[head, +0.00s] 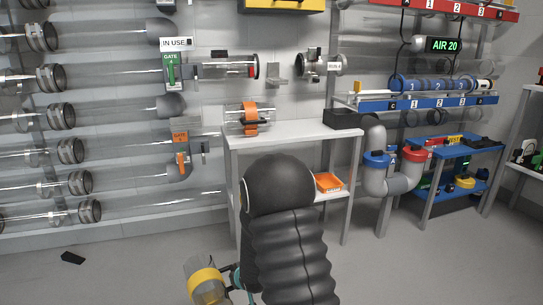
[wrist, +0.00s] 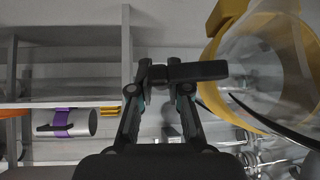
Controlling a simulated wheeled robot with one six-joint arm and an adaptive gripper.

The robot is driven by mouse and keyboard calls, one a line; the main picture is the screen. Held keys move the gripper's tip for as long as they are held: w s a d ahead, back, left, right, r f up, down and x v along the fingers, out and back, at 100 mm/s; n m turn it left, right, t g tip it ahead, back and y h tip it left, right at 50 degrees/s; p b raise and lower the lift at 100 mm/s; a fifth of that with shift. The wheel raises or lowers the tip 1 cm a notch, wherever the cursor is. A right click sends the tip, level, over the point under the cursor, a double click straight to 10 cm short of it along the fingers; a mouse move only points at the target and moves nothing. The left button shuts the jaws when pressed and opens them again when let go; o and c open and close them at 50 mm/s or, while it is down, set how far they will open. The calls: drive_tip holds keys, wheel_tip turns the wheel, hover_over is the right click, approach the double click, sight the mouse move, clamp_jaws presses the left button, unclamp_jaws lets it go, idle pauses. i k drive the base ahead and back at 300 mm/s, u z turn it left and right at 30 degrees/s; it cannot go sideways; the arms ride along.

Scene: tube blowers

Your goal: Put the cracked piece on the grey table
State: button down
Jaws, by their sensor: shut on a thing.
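The clear tube piece with a yellow band (head: 205,280) is at the lower left of my arm in the head view. It also shows large at the right of the wrist view (wrist: 232,15), with a dark curved line across its wall that may be a crack. My gripper (wrist: 165,80) is shut on a dark handle that reaches toward this piece. In the head view my arm partly hides the gripper. The grey table (head: 290,131) stands beyond my arm, against the wall. The piece is held in the air, apart from the table.
A clear tube with an orange band (head: 250,118) lies at the table's left. A black box (head: 343,118) stands at its right. The table's middle is clear. An orange tray (head: 328,182) sits on the lower shelf. A dark flat object (head: 72,258) lies on the floor.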

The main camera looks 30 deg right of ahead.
sight(304, 127)
drive_tip(key=u, duration=3)
drive_tip(key=k, duration=2.6)
drive_tip(key=z, duration=2.2)
